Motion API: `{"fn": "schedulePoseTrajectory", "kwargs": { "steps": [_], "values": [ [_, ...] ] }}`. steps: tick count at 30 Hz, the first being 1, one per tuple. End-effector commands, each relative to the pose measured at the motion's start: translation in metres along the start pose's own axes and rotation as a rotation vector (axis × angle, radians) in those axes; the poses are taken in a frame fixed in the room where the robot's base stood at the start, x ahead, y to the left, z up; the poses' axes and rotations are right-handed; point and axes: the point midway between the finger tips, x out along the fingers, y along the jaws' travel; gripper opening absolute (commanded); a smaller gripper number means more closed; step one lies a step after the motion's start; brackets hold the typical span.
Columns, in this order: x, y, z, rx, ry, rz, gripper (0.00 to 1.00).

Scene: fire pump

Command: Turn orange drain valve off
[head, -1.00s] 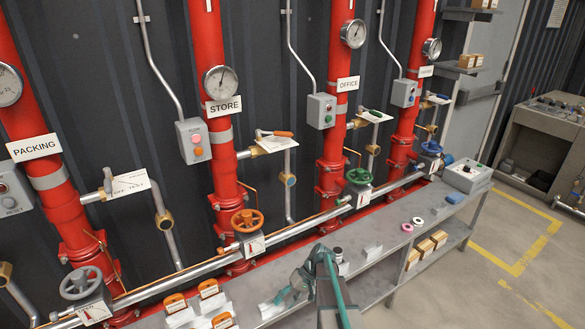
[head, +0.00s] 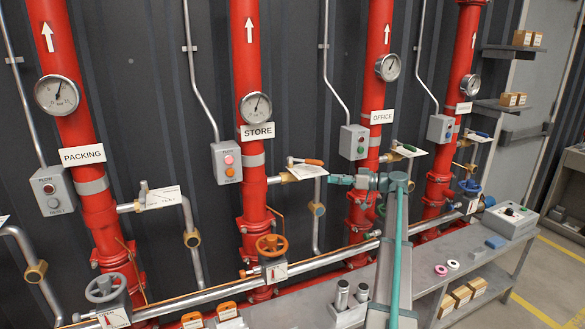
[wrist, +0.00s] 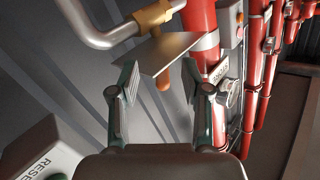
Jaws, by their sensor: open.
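The small valve on the STORE pipe's side branch has an orange lever handle (head: 313,161), a white card and a brass body (head: 288,177). In the wrist view the orange handle (wrist: 162,79) hangs below the tilted card (wrist: 160,53), with the brass body (wrist: 152,17) above it. My gripper (head: 334,181) is open, just right of and below this handle in the head view. In the wrist view the handle shows between the two spread fingertips, seemingly beyond them; no contact is visible. A separate orange handwheel (head: 271,246) sits lower on the STORE pipe.
The red STORE pipe (head: 250,90) and a control box (head: 226,162) stand left of the valve. A grey bent pipe (head: 317,222) drops beneath it. A grey RESET box (wrist: 45,150) shows at lower left in the wrist view. The bench (head: 425,262) runs below.

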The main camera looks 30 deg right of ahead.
Motion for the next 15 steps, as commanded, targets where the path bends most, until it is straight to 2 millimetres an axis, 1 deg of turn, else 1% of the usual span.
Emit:
{"fn": "schedulePoseTrajectory", "kwargs": {
  "steps": [1, 3, 6, 8, 11, 15],
  "values": [
    [-0.015, 0.005, -0.020, -0.038, 0.029, 0.007, 0.47],
    [-0.025, 0.004, -0.037, -0.074, 0.057, 0.009, 0.47],
    [-0.030, 0.003, -0.048, -0.097, 0.076, 0.010, 0.47],
    [-0.027, 0.003, -0.051, -0.101, 0.079, 0.010, 0.47],
    [-0.016, 0.002, -0.052, -0.099, 0.078, 0.009, 0.47],
    [0.007, 0.002, -0.054, -0.098, 0.077, 0.008, 0.47]
  ]
}}
